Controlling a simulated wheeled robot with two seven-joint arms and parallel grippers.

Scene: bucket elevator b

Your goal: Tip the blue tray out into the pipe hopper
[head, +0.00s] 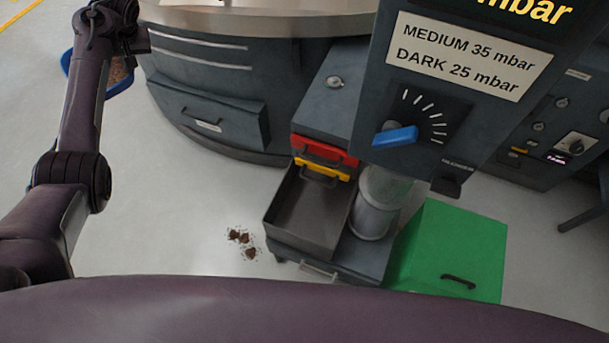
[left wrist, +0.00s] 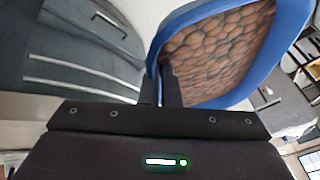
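The blue tray (head: 126,86) is at the upper left of the head view, partly hidden behind my left arm. In the left wrist view the blue tray (left wrist: 283,42) is full of brown lumps (left wrist: 215,55) and looks tilted in the picture. My left gripper (left wrist: 163,80) has its fingers close together on the tray's near rim; it also shows in the head view (head: 137,42). A grey upright pipe (head: 372,218) with a clear upper part stands right of an open grey bin; I cannot tell whether it is the pipe hopper. My right gripper is out of view.
The open grey bin (head: 277,213) has red (head: 322,150) and yellow (head: 322,170) handled parts behind it. A green box (head: 460,245) stands right. A control panel (head: 460,70) overhangs the middle. Brown crumbs (head: 243,240) lie on otherwise clear floor. A rounded machine (head: 205,85) stands behind.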

